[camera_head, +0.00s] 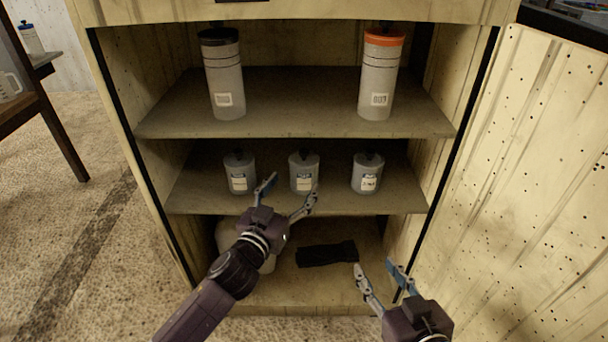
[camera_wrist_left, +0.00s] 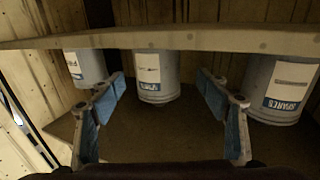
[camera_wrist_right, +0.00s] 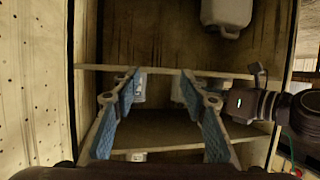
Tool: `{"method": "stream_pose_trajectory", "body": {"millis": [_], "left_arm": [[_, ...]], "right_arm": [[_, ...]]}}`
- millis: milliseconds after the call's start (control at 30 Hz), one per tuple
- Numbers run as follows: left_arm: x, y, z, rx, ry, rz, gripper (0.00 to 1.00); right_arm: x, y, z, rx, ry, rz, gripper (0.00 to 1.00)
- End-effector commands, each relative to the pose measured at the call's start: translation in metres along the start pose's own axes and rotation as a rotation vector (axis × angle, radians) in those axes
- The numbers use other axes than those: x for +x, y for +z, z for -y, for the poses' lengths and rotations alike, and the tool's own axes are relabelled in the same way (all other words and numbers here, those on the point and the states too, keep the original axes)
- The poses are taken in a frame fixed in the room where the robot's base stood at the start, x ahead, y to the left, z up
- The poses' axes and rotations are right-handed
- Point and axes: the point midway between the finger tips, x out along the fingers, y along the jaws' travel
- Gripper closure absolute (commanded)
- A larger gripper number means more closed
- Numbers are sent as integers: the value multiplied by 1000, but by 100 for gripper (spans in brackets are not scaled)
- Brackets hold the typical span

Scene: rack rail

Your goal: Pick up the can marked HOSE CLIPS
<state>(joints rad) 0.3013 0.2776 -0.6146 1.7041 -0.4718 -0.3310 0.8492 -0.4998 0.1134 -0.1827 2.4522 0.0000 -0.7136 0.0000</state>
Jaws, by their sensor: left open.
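Three small grey cans with dark lid knobs and pale labels stand in a row on the middle shelf (camera_head: 400,200): a left can (camera_head: 238,165), a middle can (camera_head: 304,165) and a right can (camera_head: 367,165). Their label wording is too small to read, so I cannot tell which is marked HOSE CLIPS. The left wrist view is inverted; a blue band there reads SPARES on the left can (camera_wrist_left: 285,75). My left gripper (camera_head: 291,187) is open and empty before the middle can, which shows between its fingers (camera_wrist_left: 158,65). My right gripper (camera_head: 376,267) is open and empty, lower right.
The upper shelf (camera_head: 300,115) holds a tall black-lidded canister (camera_head: 224,90) and a tall orange-lidded one (camera_head: 379,90). A black folded item (camera_head: 327,254) lies at the bottom, with a white jug (camera_wrist_right: 226,12) partly behind my left arm. An open door (camera_head: 525,180) stands at right.

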Motion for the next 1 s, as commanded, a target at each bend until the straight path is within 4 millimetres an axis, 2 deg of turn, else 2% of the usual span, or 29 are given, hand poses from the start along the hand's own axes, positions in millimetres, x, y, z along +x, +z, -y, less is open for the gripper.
{"method": "stream_pose_trajectory", "body": {"millis": [267,700,833,1000], "left_arm": [[17,-1,-1,0,1,-3,31],[58,-2,-4,0,2,-2,31],[63,-3,-4,1,2,-1,31],[64,-3,-4,0,2,-1,31]], "right_arm": [[2,-22,3,1,-6,-102,60],[-9,-94,12,6,-26,-429,60],[-13,-103,13,7,-28,-471,60],[-14,-105,13,7,-28,-478,60]]}}
